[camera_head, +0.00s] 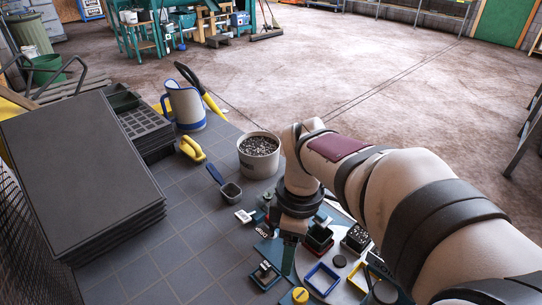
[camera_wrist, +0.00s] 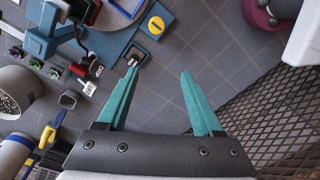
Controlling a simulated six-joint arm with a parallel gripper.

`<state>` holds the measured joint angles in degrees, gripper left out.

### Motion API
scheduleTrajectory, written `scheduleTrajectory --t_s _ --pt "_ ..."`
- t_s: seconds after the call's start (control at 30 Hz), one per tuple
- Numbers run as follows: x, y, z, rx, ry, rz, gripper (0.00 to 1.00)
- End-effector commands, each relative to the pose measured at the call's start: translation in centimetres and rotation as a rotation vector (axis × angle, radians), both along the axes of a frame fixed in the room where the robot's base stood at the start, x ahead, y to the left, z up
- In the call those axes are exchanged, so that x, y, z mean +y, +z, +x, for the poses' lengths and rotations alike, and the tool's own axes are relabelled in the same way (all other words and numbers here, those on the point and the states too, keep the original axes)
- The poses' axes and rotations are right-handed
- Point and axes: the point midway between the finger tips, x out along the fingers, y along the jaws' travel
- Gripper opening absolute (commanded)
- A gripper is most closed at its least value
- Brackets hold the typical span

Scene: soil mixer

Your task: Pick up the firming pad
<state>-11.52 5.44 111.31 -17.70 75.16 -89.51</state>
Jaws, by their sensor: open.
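A small dark square block with a pale top piece (camera_head: 265,273), which looks like the firming pad, sits on a blue base at the front of the tiled table. It seems to be the dark square piece (camera_wrist: 135,54) in the wrist view, just past my left fingertip. My gripper (camera_wrist: 158,72) is open, its two teal fingers apart with only bare tile between them. The two do not appear to touch.
A soil bucket (camera_head: 259,157), a scoop (camera_head: 229,191) and stacked dark trays (camera_head: 80,180) stand farther off. Tiles to the left are clear.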

Motion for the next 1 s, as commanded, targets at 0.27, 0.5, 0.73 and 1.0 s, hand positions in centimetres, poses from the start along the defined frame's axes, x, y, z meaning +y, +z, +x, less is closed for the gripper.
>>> scheduleTrajectory --t_s 0.27,0.5,0.73,1.0 --pt "4.9 -4.1 8.2 -0.039 0.940 -0.035 0.68" --pt "5.1 -9.8 8.3 -0.036 0.991 -0.036 0.68" --pt "5.0 -14.4 8.3 -0.039 0.988 -0.036 0.68" --pt "5.1 -19.1 7.3 -0.038 0.988 -0.035 0.68"
